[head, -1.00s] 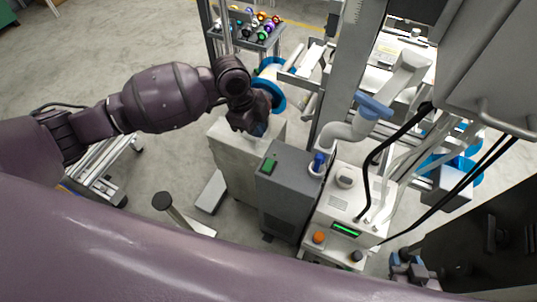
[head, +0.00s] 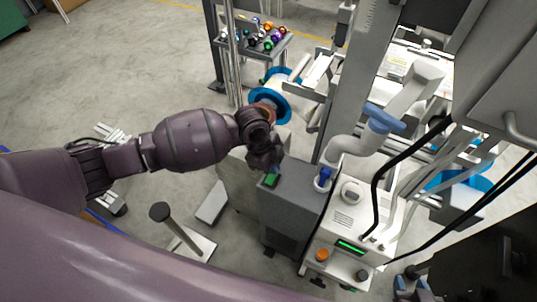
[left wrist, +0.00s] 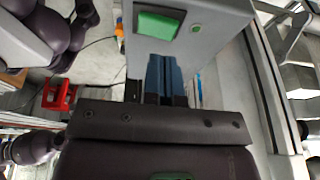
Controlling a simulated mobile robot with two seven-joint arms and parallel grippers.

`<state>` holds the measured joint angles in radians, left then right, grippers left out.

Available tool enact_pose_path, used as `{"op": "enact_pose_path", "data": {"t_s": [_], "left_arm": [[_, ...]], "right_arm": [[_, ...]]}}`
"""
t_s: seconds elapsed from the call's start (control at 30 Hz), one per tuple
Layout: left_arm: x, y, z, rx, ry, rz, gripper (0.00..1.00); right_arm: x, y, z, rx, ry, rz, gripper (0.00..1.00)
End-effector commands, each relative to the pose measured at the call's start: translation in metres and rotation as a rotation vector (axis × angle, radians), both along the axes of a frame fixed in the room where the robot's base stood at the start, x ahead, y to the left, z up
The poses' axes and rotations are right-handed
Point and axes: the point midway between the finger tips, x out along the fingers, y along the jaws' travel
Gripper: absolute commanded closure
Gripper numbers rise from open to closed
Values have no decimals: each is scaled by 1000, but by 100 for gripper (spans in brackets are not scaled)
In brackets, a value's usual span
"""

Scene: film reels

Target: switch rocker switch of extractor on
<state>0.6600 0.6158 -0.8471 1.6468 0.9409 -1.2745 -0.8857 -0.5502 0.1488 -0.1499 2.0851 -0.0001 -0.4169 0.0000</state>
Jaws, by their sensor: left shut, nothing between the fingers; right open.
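The extractor (head: 288,215) is a dark grey box standing on the floor near the middle of the head view. A green rocker switch (head: 271,180) sits on its top near the left edge. In the left wrist view the green rocker (left wrist: 158,26) is large, with a small round green button (left wrist: 196,28) to its right. My left gripper (head: 272,167) is shut and empty right beside the rocker. Its blue fingertips (left wrist: 163,62) point at the panel just below the rocker; I cannot tell if they touch. My right gripper (head: 406,286) is open at the bottom right, partly cut off.
A white unit (head: 352,222) with a green display, an orange knob and a jointed white fume arm (head: 385,118) stands right of the extractor. Blue-rimmed reels (head: 270,104) hang behind. A pedal-like post (head: 178,228) stands on the floor to the left. A red object (left wrist: 59,94) shows in the wrist view.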

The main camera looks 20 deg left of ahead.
Motion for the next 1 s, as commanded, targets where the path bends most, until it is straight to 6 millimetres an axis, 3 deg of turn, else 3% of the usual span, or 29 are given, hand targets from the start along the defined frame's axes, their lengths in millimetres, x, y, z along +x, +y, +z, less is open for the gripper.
{"op": "enact_pose_path", "data": {"t_s": [0.03, 0.2, 0.67, 1.0], "left_arm": [[0, 0, -10, 0, 6, 1, 100], [4, 0, -23, 0, 2, 1, 100], [5, 0, -26, 1, 0, 1, 100], [9, -1, -35, 23, 115, 1, 100]], "right_arm": [[-1, 1, -3, 2, 3, -1, 57], [0, 2, -2, 6, 0, -2, 57], [-1, 1, -4, 0, 5, 3, 57], [-2, -1, -12, -7, 16, 9, 57]]}}
